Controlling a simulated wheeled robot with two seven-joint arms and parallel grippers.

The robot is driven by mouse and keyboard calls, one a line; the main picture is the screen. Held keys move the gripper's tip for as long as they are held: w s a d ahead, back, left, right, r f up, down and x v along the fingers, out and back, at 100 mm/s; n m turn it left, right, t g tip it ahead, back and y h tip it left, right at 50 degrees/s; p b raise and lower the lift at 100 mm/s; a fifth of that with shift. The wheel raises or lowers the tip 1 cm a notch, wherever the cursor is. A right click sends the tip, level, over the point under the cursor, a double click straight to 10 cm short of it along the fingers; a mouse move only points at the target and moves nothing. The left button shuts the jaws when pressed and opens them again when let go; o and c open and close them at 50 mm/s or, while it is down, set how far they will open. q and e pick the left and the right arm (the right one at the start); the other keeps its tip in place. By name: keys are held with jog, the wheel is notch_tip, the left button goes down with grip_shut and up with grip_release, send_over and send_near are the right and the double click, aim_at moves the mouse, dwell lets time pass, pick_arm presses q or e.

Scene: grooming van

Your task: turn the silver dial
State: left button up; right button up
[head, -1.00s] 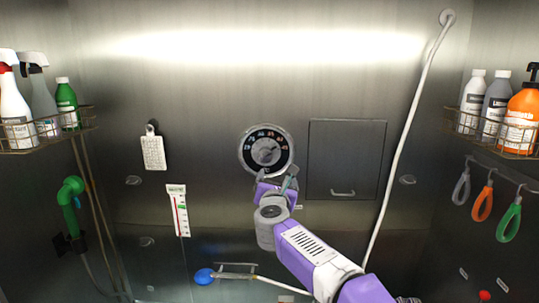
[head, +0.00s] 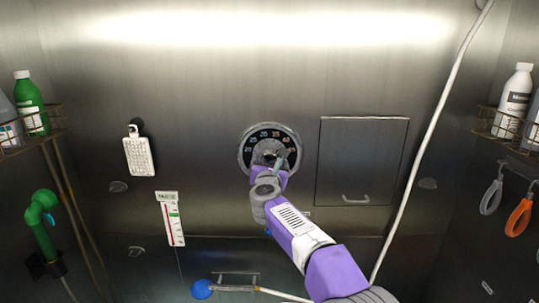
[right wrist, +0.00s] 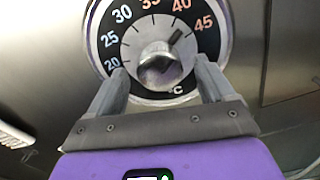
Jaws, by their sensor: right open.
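The silver dial (head: 262,146) is on the metal back wall, with a black ring of numbers around it. In the right wrist view its silver knob (right wrist: 158,66) sits at the centre. A dark mark on the silver face points up and right, near 40. My right gripper (head: 273,162) is in front of the dial's lower part and hides some of it. In the right wrist view my right gripper (right wrist: 160,76) is open, one finger on each side of the knob, with gaps visible. My left gripper is not in view.
A closed panel with a handle (head: 362,160) is right of the dial, and a white hose (head: 425,130) runs beyond it. A white brush-like item (head: 139,156) and a thermometer strip (head: 172,218) hang left. Bottle racks (head: 32,130) are at both sides.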

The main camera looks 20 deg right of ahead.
aim_at(269, 162)
jog(key=p+x, duration=0.1)
jog(key=x, duration=0.2)
jog(key=shift+a+f, duration=0.1)
jog(key=shift+f, duration=0.05)
jog(key=shift+s, duration=0.1)
jog(key=shift+c, duration=0.4)
jog(key=c, duration=1)
